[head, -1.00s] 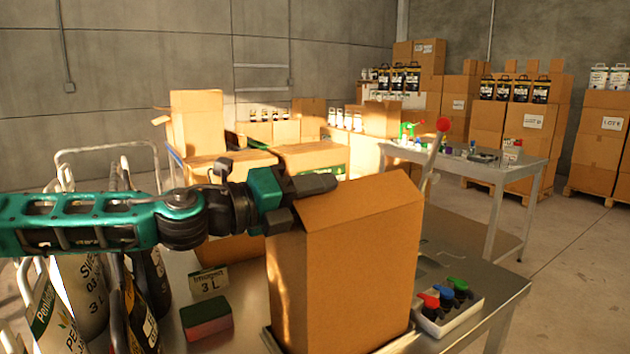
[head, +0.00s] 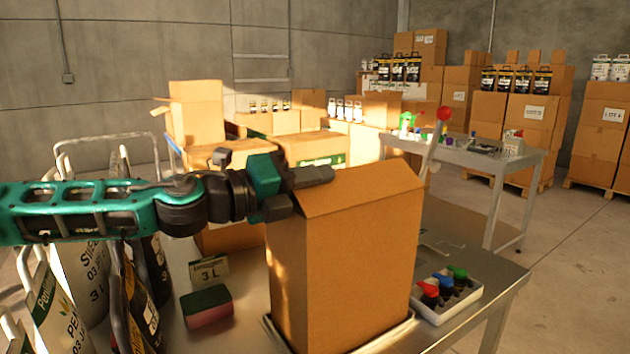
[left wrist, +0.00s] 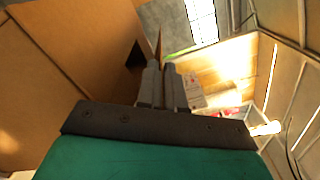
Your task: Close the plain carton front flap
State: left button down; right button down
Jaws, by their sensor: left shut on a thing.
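The plain brown carton (head: 345,260) stands upright on a tray on the metal table. It also fills the left side of the left wrist view (left wrist: 60,60). A top flap (head: 365,190) slopes up from the carton's near top edge. My left gripper (head: 312,190) is at the carton's top left corner, its fingers pointing right. In the left wrist view its fingers (left wrist: 163,82) are close together on a thin brown flap edge (left wrist: 158,45), seen edge-on. A dark opening shows beside it in the carton. Which flap this is cannot be told for sure. My right gripper is out of view.
A white holder (head: 446,297) with red, blue and green-topped items sits right of the carton. A green-and-pink sponge (head: 207,306) and a small label card (head: 209,271) lie left. Several bottles or bags stand at far left. Another table (head: 480,160) stands behind right.

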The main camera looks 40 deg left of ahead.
pick_arm(q)
jog(key=shift+a+f+n+b, duration=0.15)
jog(key=shift+f+n+b, duration=0.15)
jog(key=shift+n, duration=0.2)
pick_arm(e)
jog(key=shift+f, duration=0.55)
pick_arm(q)
jog(key=c, duration=1.3)
grip_release()
jog(key=shift+r, duration=0.1)
jog(key=shift+c, duration=0.2)
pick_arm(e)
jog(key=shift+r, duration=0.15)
